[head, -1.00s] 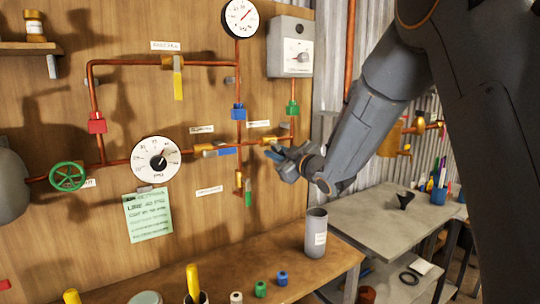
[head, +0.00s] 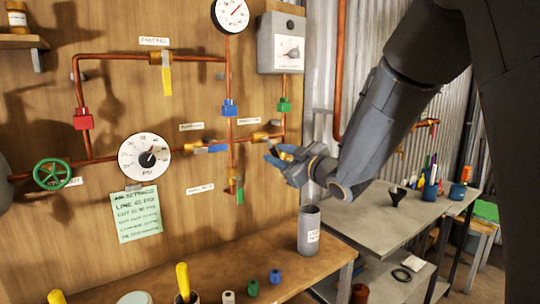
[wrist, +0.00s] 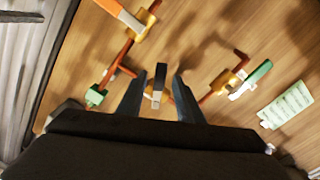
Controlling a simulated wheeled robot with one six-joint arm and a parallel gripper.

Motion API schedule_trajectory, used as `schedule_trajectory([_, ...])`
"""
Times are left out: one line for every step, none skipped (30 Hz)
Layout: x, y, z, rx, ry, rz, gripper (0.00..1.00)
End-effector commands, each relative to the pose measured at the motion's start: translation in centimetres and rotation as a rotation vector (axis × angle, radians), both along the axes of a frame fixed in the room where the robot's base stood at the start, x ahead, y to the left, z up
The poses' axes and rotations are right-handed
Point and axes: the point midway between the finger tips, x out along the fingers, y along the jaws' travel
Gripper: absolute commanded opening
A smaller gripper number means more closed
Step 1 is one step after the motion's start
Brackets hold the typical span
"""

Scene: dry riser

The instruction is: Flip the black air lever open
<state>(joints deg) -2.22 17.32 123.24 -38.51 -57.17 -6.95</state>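My gripper (head: 274,152) is at the right part of the wall panel, by the right-hand valve (head: 262,137) on the copper pipe. In the wrist view my gripper (wrist: 158,80) is open, with one dark finger on each side of a black lever (wrist: 160,75) with a pale end. The lever shows between the fingers with a gap on both sides, and I see no contact. In the head view my gripper hides most of this lever.
A blue-handled valve (head: 212,148) sits left of my gripper, and a green-handled valve (head: 237,188) below it. A grey cylinder (head: 309,231) stands on the bench (head: 225,268) beneath. A pressure gauge (head: 144,156) and green note (head: 137,215) are to the left.

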Motion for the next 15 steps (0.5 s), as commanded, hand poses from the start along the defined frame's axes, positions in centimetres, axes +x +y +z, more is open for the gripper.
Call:
schedule_trajectory([-0.5,-0.4,0.0,0.001,-0.001,-0.002,0.33])
schedule_trajectory([-0.7,-0.6,0.0,0.000,-0.001,-0.002,0.33])
schedule_trajectory([-1.0,-0.8,0.0,-0.001,-0.001,-0.001,0.33])
schedule_trajectory([-1.2,-0.8,0.0,-0.001,-0.001,-0.001,0.33])
schedule_trajectory([-1.3,-0.9,0.0,0.000,-0.002,0.000,0.33])
schedule_trajectory([-1.4,-1.0,0.0,0.000,-0.001,0.001,0.33])
schedule_trajectory([-1.5,-1.0,0.0,0.000,-0.001,0.001,0.33])
schedule_trajectory([-1.5,-1.0,0.0,0.000,-0.001,0.001,0.33])
schedule_trajectory([-1.5,-1.0,0.0,0.000,-0.001,0.001,0.33])
schedule_trajectory([-1.5,-1.0,0.0,0.000,-0.001,0.001,0.33])
schedule_trajectory([-1.5,-1.0,0.0,0.000,-0.001,0.001,0.33])
schedule_trajectory([-1.5,-1.0,0.0,0.000,-0.001,0.001,0.33])
schedule_trajectory([-1.5,-1.0,0.0,0.000,-0.001,0.001,0.33])
schedule_trajectory([-1.5,-1.0,0.0,-0.001,-0.001,0.000,0.31])
schedule_trajectory([-1.5,-1.0,0.0,0.000,0.000,-0.001,0.24])
